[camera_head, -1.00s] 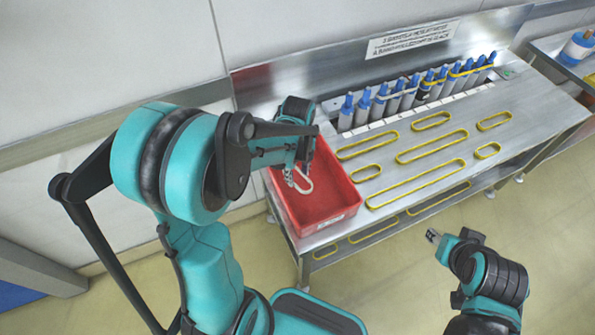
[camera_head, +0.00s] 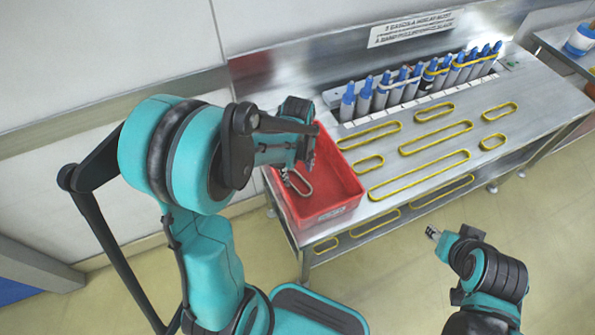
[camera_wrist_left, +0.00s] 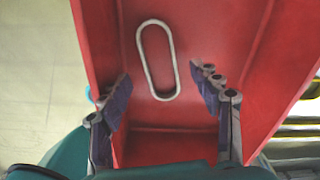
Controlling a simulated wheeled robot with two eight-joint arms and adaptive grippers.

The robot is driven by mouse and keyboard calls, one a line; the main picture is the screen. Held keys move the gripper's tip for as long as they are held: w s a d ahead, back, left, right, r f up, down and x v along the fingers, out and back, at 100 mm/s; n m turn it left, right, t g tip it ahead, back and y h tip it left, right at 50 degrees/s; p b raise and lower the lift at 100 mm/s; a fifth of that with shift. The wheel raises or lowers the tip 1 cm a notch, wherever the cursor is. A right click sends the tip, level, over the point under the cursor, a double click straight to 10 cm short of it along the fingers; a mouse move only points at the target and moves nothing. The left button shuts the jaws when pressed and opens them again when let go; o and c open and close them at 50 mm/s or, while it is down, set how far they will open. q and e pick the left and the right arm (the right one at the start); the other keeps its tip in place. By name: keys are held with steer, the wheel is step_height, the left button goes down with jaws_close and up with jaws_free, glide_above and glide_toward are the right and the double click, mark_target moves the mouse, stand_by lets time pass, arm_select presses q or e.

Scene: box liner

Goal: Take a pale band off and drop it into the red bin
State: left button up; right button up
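The red bin (camera_head: 335,207) stands at the left end of the metal table, and its red inside fills much of the left wrist view (camera_wrist_left: 215,28). My left gripper (camera_head: 299,166) is over the bin. In the left wrist view its two fingers (camera_wrist_left: 160,75) are wide apart with nothing gripped. A pale elongated band (camera_wrist_left: 147,58) shows inside the bin's outline beyond the fingertips, clear of both fingers; it also shows in the head view (camera_head: 308,187). I cannot tell whether it touches the bin floor. My right gripper (camera_head: 433,233) is away from the table, too small to read.
A row of blue-topped bottles (camera_head: 381,91) stands at the table's back, with pale and yellow bands around some. Several yellow bands (camera_head: 420,175) lie on the tabletop right of the bin, and more are on the lower shelf. A second table (camera_head: 560,52) stands far right.

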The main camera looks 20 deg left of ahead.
arm_select(q)
step_height(320, 180, up, 12)
steer(key=s+d+n+t, duration=0.2)
steer(key=s+n, duration=0.3)
steer(key=n, duration=0.6)
steer(key=s+d+r+n+t, duration=0.1)
steer(key=s+n+t, duration=0.3)
steer(key=n, duration=0.8)
steer(key=shift+s+d+t, duration=0.35)
steer(key=shift+d+t, duration=0.1)
steer(key=shift+t, duration=0.15)
